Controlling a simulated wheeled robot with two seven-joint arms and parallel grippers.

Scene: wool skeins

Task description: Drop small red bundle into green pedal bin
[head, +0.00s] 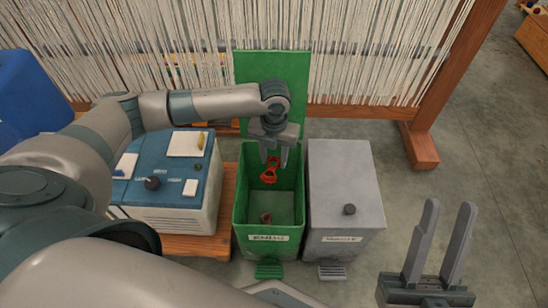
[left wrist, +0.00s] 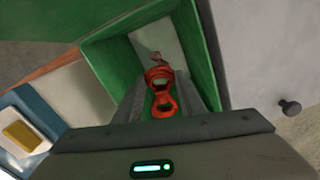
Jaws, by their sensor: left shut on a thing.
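The small red bundle (head: 269,175), a twisted orange-red skein, hangs from my left gripper (head: 273,160). My left gripper is shut on it and points down over the open mouth of the green pedal bin (head: 241,205). The bin's lid (head: 271,75) stands upright at the back. In the left wrist view the bundle (left wrist: 160,95) sits between the fingers, with the green bin wall (left wrist: 110,62) around and the bin floor beyond. My right gripper (head: 449,208) is open and empty at the lower right, away from the bins.
A grey pedal bin (head: 343,185) with its lid shut stands against the right of the green bin. A blue-topped machine (head: 165,170) sits on a wooden stand at left. A small brownish-red thing (head: 266,218) lies inside the green bin. A loom with white threads (head: 370,50) is behind.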

